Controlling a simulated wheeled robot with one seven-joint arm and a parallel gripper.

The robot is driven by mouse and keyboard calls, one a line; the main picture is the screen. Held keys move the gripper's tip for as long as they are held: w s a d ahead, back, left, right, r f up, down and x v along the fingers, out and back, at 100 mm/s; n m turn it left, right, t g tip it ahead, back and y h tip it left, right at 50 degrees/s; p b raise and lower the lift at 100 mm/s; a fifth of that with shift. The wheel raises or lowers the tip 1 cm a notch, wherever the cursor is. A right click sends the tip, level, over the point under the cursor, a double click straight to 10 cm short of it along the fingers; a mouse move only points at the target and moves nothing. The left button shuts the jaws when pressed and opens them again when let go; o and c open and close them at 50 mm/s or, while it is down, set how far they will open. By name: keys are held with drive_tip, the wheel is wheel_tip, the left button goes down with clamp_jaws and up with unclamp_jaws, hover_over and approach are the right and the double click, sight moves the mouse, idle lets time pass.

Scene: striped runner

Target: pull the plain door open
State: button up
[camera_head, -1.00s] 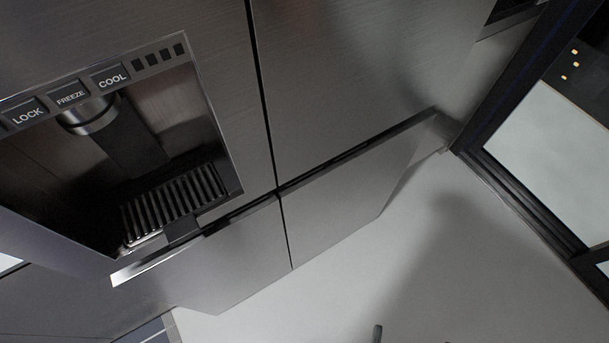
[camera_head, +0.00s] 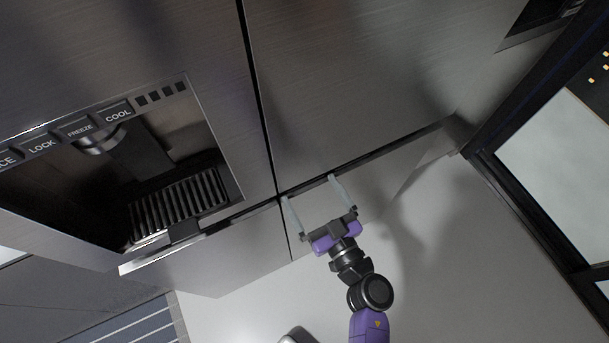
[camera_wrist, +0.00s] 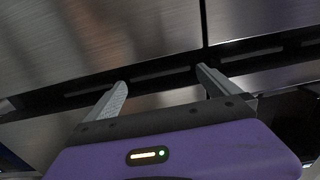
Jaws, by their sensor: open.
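The plain door (camera_head: 360,80) is the brushed-metal fridge door right of the vertical seam, with no dispenser in it. It looks shut, level with the door beside it. A dark gap runs along its lower edge. My gripper (camera_head: 308,187) is open and empty, its two pale fingers reaching that gap close to the seam. In the wrist view my gripper (camera_wrist: 162,76) has its fingertips at the dark recess under the metal doors. I cannot tell whether the tips touch the door.
The dispenser door (camera_head: 205,65) with labelled buttons and a drip grille (camera_head: 178,205) is at the left. Lower metal panels (camera_head: 215,255) sit below the gap. Pale floor (camera_head: 450,270) is clear at the right, up to a dark-framed window (camera_head: 530,215).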

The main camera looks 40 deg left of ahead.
sight(306, 183)
drive_tip(key=shift+x, duration=2.5)
drive_tip(key=c, duration=1.8)
drive_tip(key=shift+d, duration=0.15)
